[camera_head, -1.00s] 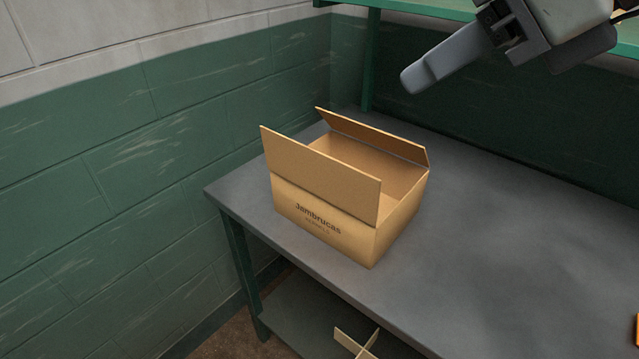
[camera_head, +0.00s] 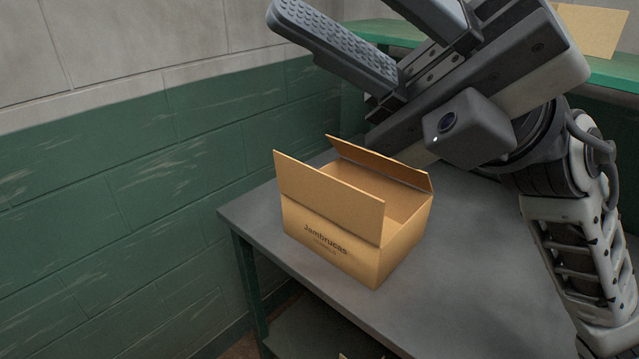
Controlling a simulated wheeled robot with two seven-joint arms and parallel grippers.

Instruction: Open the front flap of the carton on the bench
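The brown carton (camera_head: 345,249) stands on the grey bench, with the printed word "Jambrucas" on its near side. Its near flap (camera_head: 328,194) stands up, close to upright, along the near top edge. Its far flap (camera_head: 378,163) also stands up, and part of the inside shows between them. My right gripper (camera_head: 350,12) is above and behind the carton in the picture, apart from the flaps. Its fingers are spread with nothing between them; one fingertip is cut off by the top edge. My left gripper is out of view.
The bench top (camera_head: 462,235) is clear to the right of the carton. A green shelf (camera_head: 612,70) runs behind, with a cardboard piece (camera_head: 592,30) on it. A green and white block wall (camera_head: 150,170) closes off the left side.

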